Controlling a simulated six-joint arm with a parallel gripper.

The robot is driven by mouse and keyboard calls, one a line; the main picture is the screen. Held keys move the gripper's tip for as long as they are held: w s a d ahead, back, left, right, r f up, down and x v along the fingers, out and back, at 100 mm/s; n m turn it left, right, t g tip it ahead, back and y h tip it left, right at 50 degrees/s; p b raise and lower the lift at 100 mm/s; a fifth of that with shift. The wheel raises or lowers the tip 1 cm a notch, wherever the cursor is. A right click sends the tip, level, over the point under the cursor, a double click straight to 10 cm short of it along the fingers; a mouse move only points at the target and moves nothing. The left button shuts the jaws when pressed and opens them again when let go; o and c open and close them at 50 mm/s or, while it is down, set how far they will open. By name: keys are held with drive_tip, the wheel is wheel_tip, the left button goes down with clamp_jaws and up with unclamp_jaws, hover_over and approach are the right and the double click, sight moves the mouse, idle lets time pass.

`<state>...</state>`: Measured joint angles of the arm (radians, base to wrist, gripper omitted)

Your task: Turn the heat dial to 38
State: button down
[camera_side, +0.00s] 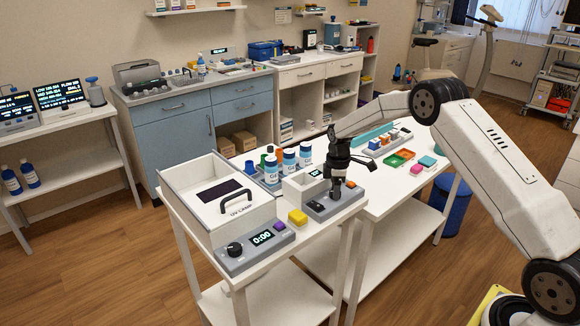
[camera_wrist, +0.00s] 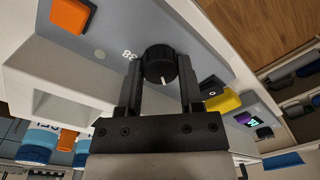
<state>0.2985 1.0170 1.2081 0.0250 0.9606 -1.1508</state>
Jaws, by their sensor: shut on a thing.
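The heat dial (camera_wrist: 160,58) is a round black knob on a grey panel (camera_wrist: 110,25) in the wrist view. A white line on it points toward the bottom of that picture. My gripper (camera_wrist: 160,66) is shut on the dial, one finger on each side.
A UV lamp box (camera_side: 215,195) with its own knob (camera_side: 234,249) stands to the left. A yellow block (camera_side: 297,217) lies between it and the heater. Blue-labelled bottles (camera_side: 289,161) stand behind.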

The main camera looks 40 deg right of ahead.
drive_tip(key=m, duration=0.5)
drive_tip(key=shift+m, duration=0.4)
drive_tip(key=m, duration=1.1)
drive_tip(key=shift+s+m+t, duration=0.1)
drive_tip(key=shift+m+t, duration=0.2)
drive_tip(key=shift+t, duration=0.1)
drive_tip(key=m, duration=0.5)
drive_tip(key=shift+m, duration=0.3)
drive_tip(key=shift+c, duration=1.2)
unclamp_jaws()
drive_tip(key=shift+r, duration=0.1)
